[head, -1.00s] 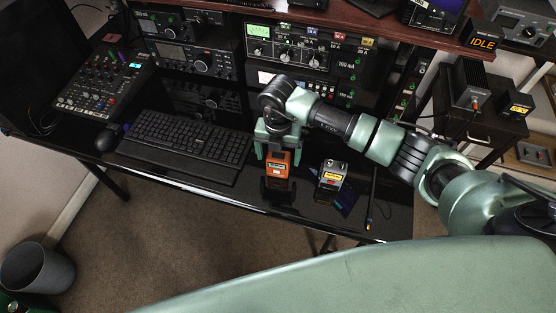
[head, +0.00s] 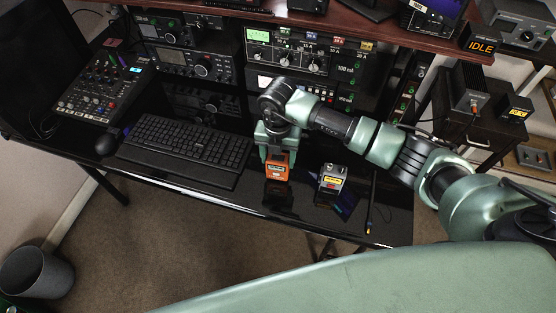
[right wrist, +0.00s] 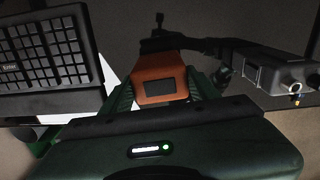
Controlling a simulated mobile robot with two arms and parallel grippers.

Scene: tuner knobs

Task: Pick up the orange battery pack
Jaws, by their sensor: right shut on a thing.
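The orange battery pack (head: 278,168) is upright near the front edge of the black desk, right of the keyboard. My right gripper (head: 278,150) reaches it from above and is shut on its upper part, one green finger on each side. In the right wrist view the orange pack (right wrist: 158,80) shows between the green fingers of my right gripper (right wrist: 163,92). Its lower end is hard to make out against the glossy dark desk, so I cannot tell whether it touches the desk. My left gripper is not in view.
A grey pack with a yellow label (head: 332,178) stands close to the right of the orange one. A keyboard (head: 186,146) lies to the left. A dark pen-like stick (head: 371,198) lies further right. Radio equipment (head: 298,55) and a shelf stand behind.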

